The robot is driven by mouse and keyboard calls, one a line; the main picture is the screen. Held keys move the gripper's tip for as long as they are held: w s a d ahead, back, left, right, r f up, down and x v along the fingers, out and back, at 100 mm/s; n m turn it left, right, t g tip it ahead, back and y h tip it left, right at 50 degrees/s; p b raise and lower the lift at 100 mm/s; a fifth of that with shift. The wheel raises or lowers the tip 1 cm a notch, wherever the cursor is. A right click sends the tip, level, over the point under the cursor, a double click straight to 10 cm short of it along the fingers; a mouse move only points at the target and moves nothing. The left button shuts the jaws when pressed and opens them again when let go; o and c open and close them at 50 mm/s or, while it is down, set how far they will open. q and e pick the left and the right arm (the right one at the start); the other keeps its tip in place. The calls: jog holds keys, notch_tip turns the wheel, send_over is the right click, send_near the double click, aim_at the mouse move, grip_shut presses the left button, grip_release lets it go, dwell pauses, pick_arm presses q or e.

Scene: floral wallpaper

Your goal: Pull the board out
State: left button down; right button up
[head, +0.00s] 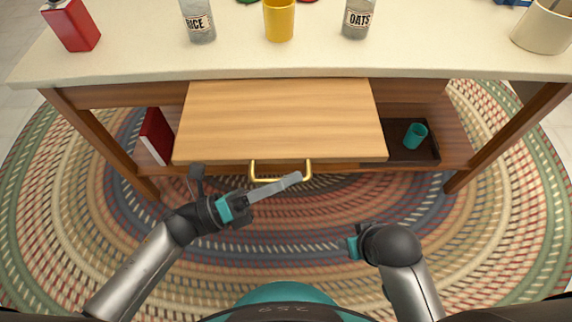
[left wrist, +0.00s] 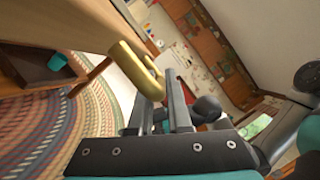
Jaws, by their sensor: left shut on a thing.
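The board (head: 278,120) is a light wooden panel that juts out from under the cream counter toward me. A brass handle (head: 258,172) is fixed at its front edge. My left gripper (head: 294,181) reaches in from the left, with its fingers at the handle's bar. In the left wrist view, the handle (left wrist: 132,68) is at the tips of my left gripper (left wrist: 160,90), which is shut on it. My right gripper (head: 352,246) hangs low, right of the middle and apart from the board; its fingers are hidden.
On the counter (head: 330,62) stand a red bottle (head: 72,28), a rice jar (head: 199,24), a yellow cup (head: 279,20), an oats jar (head: 357,20) and a cream pot (head: 541,28). Below are a red book (head: 156,135) and a teal cup (head: 415,136). Table legs flank the board.

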pick_arm(q)
jog(key=c, duration=0.9)
grip_release()
jog(key=shift+o, duration=0.2)
jog(key=shift+a, duration=0.15)
jog(key=shift+s+a+f, duration=0.1)
jog(key=shift+s+a, duration=0.05)
jog(key=shift+a, duration=0.15)
jog(key=v, duration=1.4)
jog(key=shift+a+p, duration=0.15)
jog(key=shift+p, duration=0.15)
pick_arm(e)
jog(key=shift+s+f, duration=0.1)
jog(key=shift+f, duration=0.6)
pick_arm(q)
jog(key=shift+f, duration=0.1)
pick_arm(e)
jog(key=shift+s+f, duration=0.1)
jog(key=shift+s, duration=0.15)
